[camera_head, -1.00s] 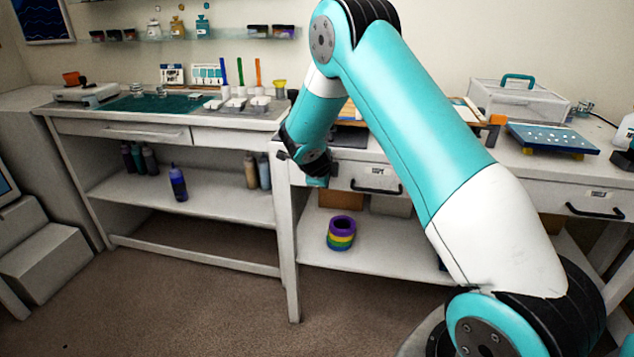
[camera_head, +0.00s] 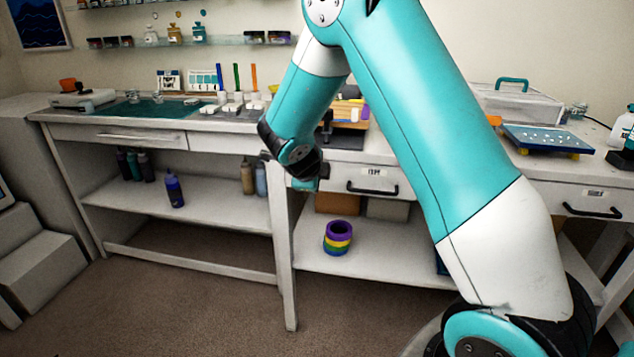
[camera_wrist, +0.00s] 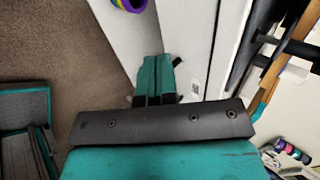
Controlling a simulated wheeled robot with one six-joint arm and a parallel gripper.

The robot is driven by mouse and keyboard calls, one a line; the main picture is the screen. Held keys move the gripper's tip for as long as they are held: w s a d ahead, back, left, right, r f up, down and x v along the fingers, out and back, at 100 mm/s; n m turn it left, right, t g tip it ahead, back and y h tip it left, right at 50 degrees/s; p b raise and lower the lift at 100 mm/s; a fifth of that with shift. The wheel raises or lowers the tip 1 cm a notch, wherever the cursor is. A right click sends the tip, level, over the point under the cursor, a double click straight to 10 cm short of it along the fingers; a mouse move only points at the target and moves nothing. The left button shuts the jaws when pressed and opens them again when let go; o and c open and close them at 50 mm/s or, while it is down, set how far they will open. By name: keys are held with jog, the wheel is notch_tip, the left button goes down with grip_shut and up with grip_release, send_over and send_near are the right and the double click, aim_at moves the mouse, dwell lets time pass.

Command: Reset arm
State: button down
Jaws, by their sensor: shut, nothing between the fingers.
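My arm crosses the head view, bent at the elbow, with its forearm hanging down in front of the workbench. My gripper (camera_head: 312,184) shows only in small part at the end of the wrist, near the drawer front. In the wrist view, the two teal fingers of my gripper (camera_wrist: 155,78) lie side by side, shut and empty. They are close to the white bench front; I cannot tell the exact gap.
The right bench has a drawer with a black handle (camera_head: 372,188). Tape rolls (camera_head: 338,238) are stacked on the shelf below. A blue bottle (camera_head: 174,190) stands on the left shelf. A clear box (camera_head: 522,104) and blue plate (camera_head: 546,140) sit on the right top. The floor in front is clear.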

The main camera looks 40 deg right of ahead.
jog(key=shift+v, duration=2.25)
